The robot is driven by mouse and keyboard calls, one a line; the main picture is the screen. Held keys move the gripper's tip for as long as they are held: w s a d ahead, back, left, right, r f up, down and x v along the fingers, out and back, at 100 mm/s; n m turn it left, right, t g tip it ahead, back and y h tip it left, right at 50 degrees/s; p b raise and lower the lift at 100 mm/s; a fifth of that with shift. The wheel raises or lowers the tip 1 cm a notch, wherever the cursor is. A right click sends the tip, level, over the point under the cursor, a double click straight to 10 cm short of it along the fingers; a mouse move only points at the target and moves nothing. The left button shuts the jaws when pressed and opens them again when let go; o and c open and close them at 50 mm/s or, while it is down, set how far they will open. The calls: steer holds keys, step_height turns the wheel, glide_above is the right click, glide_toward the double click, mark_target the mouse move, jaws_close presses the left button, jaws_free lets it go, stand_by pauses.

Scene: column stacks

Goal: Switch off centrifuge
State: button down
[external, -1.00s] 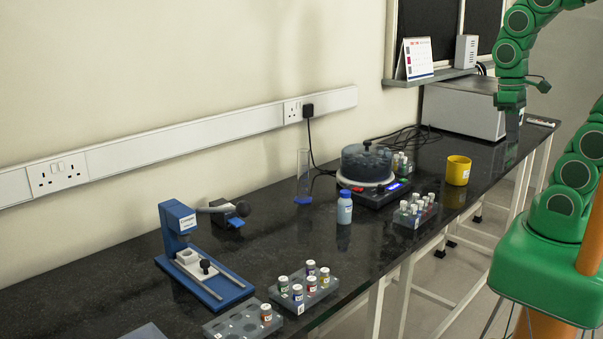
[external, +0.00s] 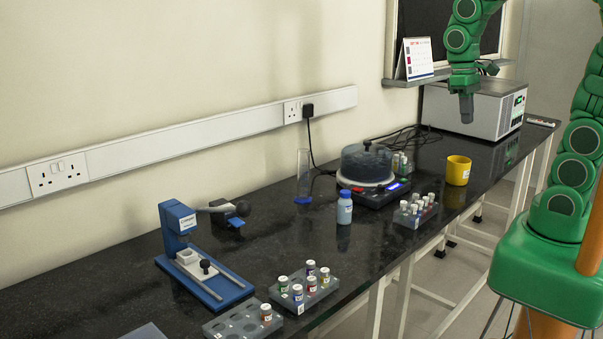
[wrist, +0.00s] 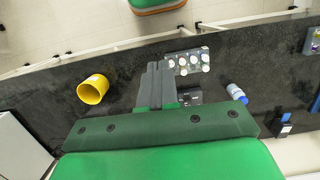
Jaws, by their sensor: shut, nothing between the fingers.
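The centrifuge (external: 367,168), a round tub with a dark see-through lid on a black base, stands mid-bench in the external view. Its base has a red part at the front left and a lit blue display at the front right. In the wrist view a small dark piece beside my fingers (wrist: 188,97) seems to be its base; my gripper hides the rest. My gripper (external: 466,118) points down, shut and empty, above the bench behind and right of the centrifuge, clear of it. Its closed fingers also show in the wrist view (wrist: 158,75).
A yellow cup (external: 458,171), a vial rack (external: 414,212) and a blue-white bottle (external: 344,208) stand around the centrifuge. A glass cylinder (external: 304,176) is at its left. A white box with a display (external: 487,108) stands at the back, near my gripper.

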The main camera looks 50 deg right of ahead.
steer(key=w+a+f, duration=0.1)
steer(key=w+a, duration=0.1)
steer(key=w, duration=0.7)
steer(key=w+a+f, duration=0.1)
steer(key=w+f, duration=0.1)
steer(key=w, duration=0.6)
glide_above(357, 188)
steer(key=w, duration=0.3)
step_height(357, 188, down, 8)
steer(key=shift+g, duration=0.3)
steer(key=shift+f, duration=0.1)
steer(key=x, duration=1.4)
